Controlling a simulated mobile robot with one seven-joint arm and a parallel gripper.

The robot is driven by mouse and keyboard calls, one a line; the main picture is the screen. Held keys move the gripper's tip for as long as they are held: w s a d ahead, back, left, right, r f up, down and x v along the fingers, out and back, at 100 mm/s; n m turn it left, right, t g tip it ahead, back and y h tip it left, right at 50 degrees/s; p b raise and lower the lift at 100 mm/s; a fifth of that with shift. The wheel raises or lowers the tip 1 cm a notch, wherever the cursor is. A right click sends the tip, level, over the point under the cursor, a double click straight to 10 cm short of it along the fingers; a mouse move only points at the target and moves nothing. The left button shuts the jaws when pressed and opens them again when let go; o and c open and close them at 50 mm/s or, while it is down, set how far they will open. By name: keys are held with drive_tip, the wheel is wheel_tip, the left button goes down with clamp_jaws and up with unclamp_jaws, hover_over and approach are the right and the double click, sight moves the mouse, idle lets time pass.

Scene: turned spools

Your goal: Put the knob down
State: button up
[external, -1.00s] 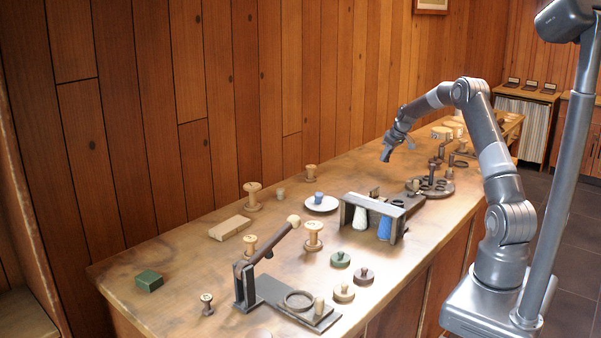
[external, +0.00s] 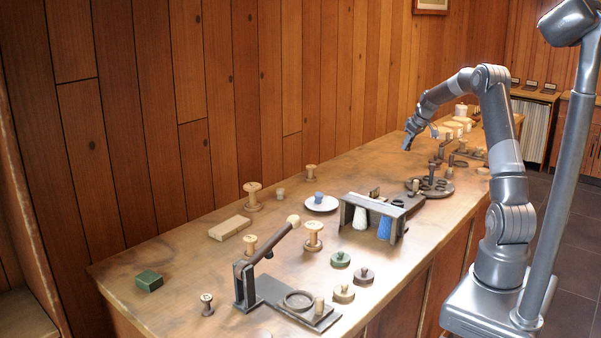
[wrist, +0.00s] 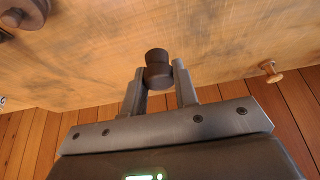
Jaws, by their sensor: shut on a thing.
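In the wrist view, a small dark brown knob (wrist: 157,66) with a rounded, waisted shape sits between the fingertips of my gripper (wrist: 160,82), which is shut on it. Bare wooden tabletop shows beyond the knob. In the external view, my gripper (external: 408,142) is above the far half of the long table (external: 180,250), fingers pointing down, clear of the tabletop. The knob is too small and dark to make out there.
A dark round stand (external: 430,188) with a post and rings is near the front edge below my gripper. A frame (external: 373,205) with white and blue spools stands nearer. Tabletop toward the wall is clear.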

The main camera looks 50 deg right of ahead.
drive_tip(key=w+a+r+n, duration=0.1)
drive_tip(key=w+a, duration=0.1)
drive_tip(key=a, duration=0.7)
drive_tip(key=w+a, duration=0.2)
drive_tip(key=a, duration=0.8)
hover_over(322, 210)
drive_tip(key=s, duration=0.2)
drive_tip(key=shift+n+y, duration=0.4)
drive_tip(key=f, duration=0.6)
drive_tip(key=shift+w+d+f, duration=0.1)
drive_tip(key=shift+d+f, duration=0.05)
drive_tip(key=shift+d, duration=0.2)
wheel_tip(322, 210, down, 4)
drive_tip(key=shift+f, duration=0.1)
